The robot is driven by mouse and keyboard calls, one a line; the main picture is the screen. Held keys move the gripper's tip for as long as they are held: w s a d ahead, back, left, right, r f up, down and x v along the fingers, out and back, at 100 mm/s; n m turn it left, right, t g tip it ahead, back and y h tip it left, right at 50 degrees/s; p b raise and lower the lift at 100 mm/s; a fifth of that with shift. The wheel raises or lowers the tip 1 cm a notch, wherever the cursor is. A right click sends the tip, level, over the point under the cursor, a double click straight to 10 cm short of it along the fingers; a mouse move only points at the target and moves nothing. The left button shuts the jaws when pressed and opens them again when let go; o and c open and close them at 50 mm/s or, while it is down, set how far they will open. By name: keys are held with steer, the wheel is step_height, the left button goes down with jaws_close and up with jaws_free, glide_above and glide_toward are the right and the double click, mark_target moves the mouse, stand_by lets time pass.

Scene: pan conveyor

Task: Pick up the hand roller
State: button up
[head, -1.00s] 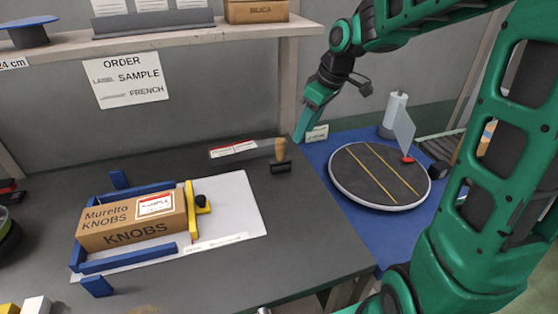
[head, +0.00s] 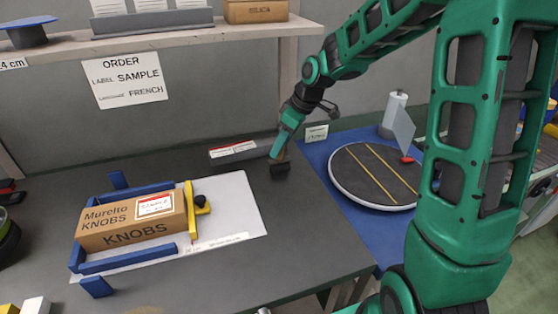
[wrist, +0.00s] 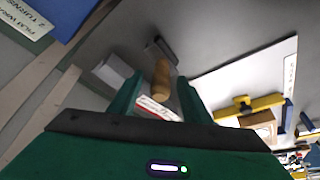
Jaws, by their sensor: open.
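The hand roller has a dark roller head (head: 280,171) resting on the grey bench, right of the white sheet. My gripper (head: 278,156) is just above it in the head view and hides most of its handle. In the wrist view the hand roller's wooden handle (wrist: 161,78) points toward me, with its dark head beyond. My gripper (wrist: 157,92) is open there, its green fingers on either side of the handle in the picture. I cannot tell whether the handle is within the jaws. Nothing is held.
A cardboard knobs box (head: 130,224) sits between blue rails on the white sheet, next to a yellow clamp (head: 192,212). A grey block with a red-and-white label (head: 234,150) lies just left of my gripper. A round turntable (head: 345,190) stands right. The shelf (head: 180,42) runs above.

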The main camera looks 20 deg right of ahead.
steer(key=shift+x, duration=0.9)
jaws_close()
